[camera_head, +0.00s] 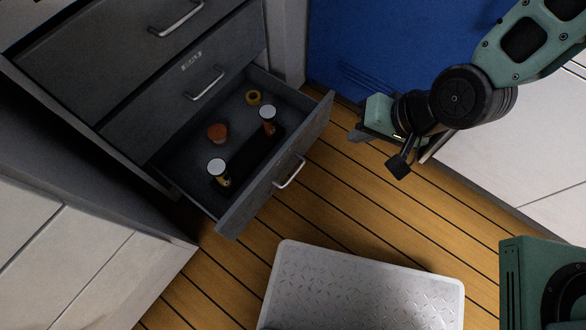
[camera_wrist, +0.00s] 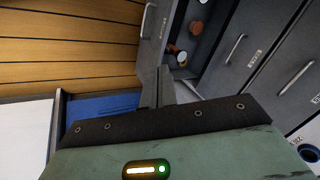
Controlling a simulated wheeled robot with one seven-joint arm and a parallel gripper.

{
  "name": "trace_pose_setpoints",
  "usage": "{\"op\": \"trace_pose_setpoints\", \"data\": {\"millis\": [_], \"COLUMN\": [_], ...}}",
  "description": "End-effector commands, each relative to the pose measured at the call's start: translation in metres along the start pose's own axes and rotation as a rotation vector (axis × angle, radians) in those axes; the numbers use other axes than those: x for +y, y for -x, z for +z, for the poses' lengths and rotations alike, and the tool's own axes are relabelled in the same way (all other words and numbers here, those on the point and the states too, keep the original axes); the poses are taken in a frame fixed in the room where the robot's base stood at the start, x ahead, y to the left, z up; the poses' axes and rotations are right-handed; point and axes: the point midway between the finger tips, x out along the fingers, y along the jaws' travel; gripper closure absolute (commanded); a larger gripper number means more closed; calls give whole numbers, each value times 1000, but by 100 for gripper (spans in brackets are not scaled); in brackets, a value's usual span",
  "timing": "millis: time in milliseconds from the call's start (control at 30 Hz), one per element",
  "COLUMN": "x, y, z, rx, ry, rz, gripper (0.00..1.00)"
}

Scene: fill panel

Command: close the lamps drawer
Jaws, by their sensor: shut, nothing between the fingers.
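A grey drawer (camera_head: 318,118) stands pulled out of the cabinet, its bar handle (camera_head: 290,172) on the outer face. I cannot read a name on its front. Inside lie two white-topped items (camera_head: 219,170), an orange-red round item (camera_head: 217,132), a yellow ring (camera_head: 253,97) and a dark strip. My gripper (camera_head: 398,165) is shut and empty, to the right of the drawer front and apart from it in the head view. In the wrist view the shut fingers (camera_wrist: 158,88) point toward the drawer front (camera_wrist: 154,40), and the handle (camera_wrist: 145,18) shows beyond them.
Shut drawers with bar handles (camera_head: 204,83) lie above in the same grey cabinet. A blue panel (camera_head: 370,45) stands behind. A white textured step or box (camera_head: 365,290) sits on the wooden floor (camera_head: 230,270) in front. White cabinets flank both sides. Floor before the drawer is clear.

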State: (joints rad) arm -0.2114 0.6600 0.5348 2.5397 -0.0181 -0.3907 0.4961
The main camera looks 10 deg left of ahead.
Motion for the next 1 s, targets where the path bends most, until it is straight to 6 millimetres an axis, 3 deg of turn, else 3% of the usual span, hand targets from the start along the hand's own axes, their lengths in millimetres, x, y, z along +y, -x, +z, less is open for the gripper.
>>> {"op": "trace_pose_setpoints", "data": {"millis": [33, 200, 300, 433, 767, 1000], "x": [18, 39, 48, 56, 56, 45], "y": [-44, -119, -151, -177, -204, -250], "z": [10, 20, 25, 28, 26, 18], "rx": [6, 56, 83, 109, 130, 131], "ry": [-52, -225, -319, -411, -472, -469], "rz": [-30, -143, -202, -256, -296, -296], "gripper": [100, 100, 100, 100, 100, 100]}}
